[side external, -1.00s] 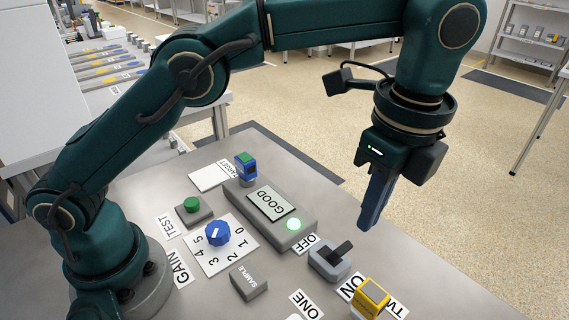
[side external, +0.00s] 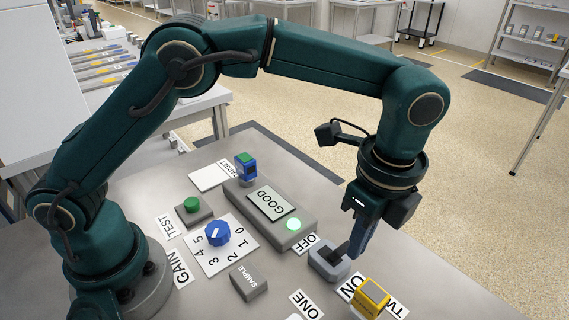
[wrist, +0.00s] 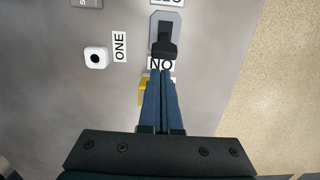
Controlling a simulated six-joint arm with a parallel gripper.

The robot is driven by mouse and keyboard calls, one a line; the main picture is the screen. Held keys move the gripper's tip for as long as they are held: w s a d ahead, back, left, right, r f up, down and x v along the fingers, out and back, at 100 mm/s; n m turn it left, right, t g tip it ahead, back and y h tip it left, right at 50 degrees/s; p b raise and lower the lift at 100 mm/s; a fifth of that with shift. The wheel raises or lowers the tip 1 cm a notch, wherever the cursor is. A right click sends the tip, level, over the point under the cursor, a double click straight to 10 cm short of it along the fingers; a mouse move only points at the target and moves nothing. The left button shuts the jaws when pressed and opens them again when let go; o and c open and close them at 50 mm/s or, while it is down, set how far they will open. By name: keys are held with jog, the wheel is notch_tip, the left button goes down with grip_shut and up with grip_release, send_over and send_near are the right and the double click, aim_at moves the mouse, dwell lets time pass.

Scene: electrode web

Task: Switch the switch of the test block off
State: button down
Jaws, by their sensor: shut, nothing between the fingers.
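The switch (side external: 324,266) has a grey base and a black lever, and sits between the OFF label (side external: 306,243) and the ON label (side external: 350,288). In the wrist view the switch (wrist: 177,28) shows its lever (wrist: 165,42) tilted toward the ON label (wrist: 160,65). My gripper (side external: 354,257) is low at the switch's ON side, with its blue fingers together and empty. In the wrist view my gripper (wrist: 161,74) points at the lever's end. I cannot tell whether they touch.
A yellow block (side external: 371,298) stands close to my gripper by the ON label. A blue dial (side external: 216,233), a green TEST button (side external: 192,204), a SAMPLE block (side external: 249,283) and a blue-green block (side external: 246,165) are farther left.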

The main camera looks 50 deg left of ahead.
aim_at(344, 252)
jog(key=shift+a+f, duration=0.15)
jog(key=shift+f, duration=1.5)
jog(key=shift+a+r+h, duration=0.25)
jog(key=shift+a+h, duration=0.15)
jog(key=shift+h, duration=0.3)
jog(key=shift+a+r+h, duration=0.25)
jog(key=shift+a+h, duration=0.35)
jog(key=shift+h, duration=0.2)
jog(key=shift+a+r, duration=0.2)
jog(key=shift+a, duration=1)
jog(key=shift+r, duration=0.15)
jog(key=shift+r, duration=0.65)
